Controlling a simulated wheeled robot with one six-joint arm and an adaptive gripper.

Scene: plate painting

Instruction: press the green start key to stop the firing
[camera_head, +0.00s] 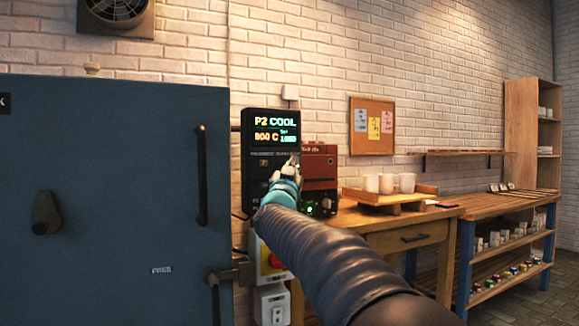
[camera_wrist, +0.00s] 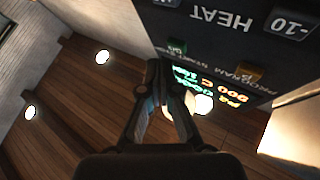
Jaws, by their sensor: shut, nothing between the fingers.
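The black control panel (camera_head: 259,160) hangs on the wall right of the blue kiln. Its lit display (camera_head: 276,129) reads P2 COOL with a temperature line below. My gripper (camera_head: 294,161) is shut and empty, in front of the panel's lower right part, below the display. In the wrist view the panel (camera_wrist: 215,35) appears upside down, with a small green key (camera_wrist: 177,46) beside the START lettering. My fingertips (camera_wrist: 166,66) are just below that key in the picture. I cannot tell whether they touch the panel. In the head view my gripper hides the keys there.
The blue kiln door (camera_head: 110,200) with its long handle (camera_head: 202,175) fills the left. A red-brown box (camera_head: 320,165) stands close right of my gripper. A wooden table (camera_head: 440,212) with cups (camera_head: 387,183) on a tray stands farther right. A yellow box with a red button (camera_head: 272,262) hangs below the panel.

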